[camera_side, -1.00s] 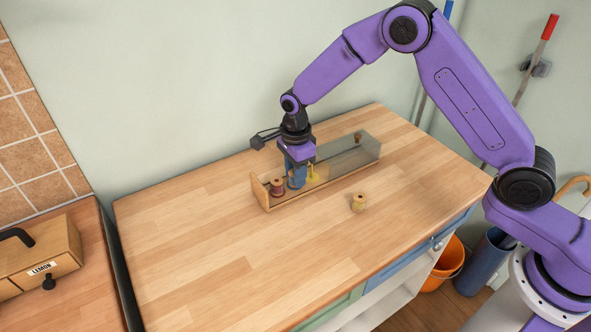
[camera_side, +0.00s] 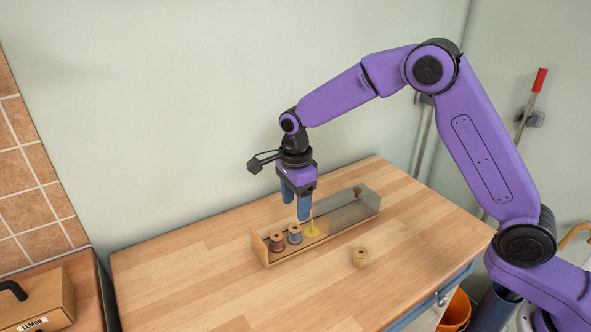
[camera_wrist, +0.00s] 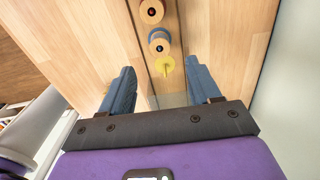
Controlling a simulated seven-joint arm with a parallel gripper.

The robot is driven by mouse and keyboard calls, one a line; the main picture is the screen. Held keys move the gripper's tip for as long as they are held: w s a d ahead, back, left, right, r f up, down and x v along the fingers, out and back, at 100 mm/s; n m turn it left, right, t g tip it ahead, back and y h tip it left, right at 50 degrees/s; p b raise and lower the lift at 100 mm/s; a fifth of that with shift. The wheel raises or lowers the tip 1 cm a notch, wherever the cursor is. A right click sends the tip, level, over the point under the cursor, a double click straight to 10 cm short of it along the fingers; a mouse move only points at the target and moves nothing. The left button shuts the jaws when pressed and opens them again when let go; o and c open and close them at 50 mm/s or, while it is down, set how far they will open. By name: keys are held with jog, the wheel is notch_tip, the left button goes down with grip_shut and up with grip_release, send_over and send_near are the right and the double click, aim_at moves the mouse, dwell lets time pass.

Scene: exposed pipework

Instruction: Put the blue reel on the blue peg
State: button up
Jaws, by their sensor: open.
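The blue reel (camera_side: 295,236) stands upright in the narrow wooden rack (camera_side: 263,250), between a red reel (camera_side: 277,243) and a yellow peg with a round base (camera_side: 312,231). In the wrist view the blue reel (camera_wrist: 158,37) shows a blue spot in its centre hole, so it appears to sit around the blue peg; the rest of that peg is hidden. My gripper (camera_side: 296,206) is open and empty, raised above the rack and apart from the reel. Its two blue fingers also show in the wrist view (camera_wrist: 160,72), with the reel beyond their tips.
The table's front and left are clear.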

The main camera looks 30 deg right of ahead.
aim_at(295, 227)
notch_tip(295, 227, up, 9)
dwell(0.3)
jog(key=shift+s, duration=0.1)
dwell(0.4)
jog(key=s+d+n, duration=0.4)
jog(key=s+n, duration=0.6)
jog(key=s, duration=0.2)
jog(key=s+d+f+n, duration=0.1)
jog(key=s+d+n, duration=0.4)
jog(key=s+n, duration=0.5)
jog(key=s+d+n, duration=0.5)
jog(key=s+n, duration=0.6)
jog(key=s, duration=0.2)
jog(key=shift+s+d+f, duration=0.15)
jog(key=shift+s+f, duration=0.05)
jog(key=shift+s, duration=0.1)
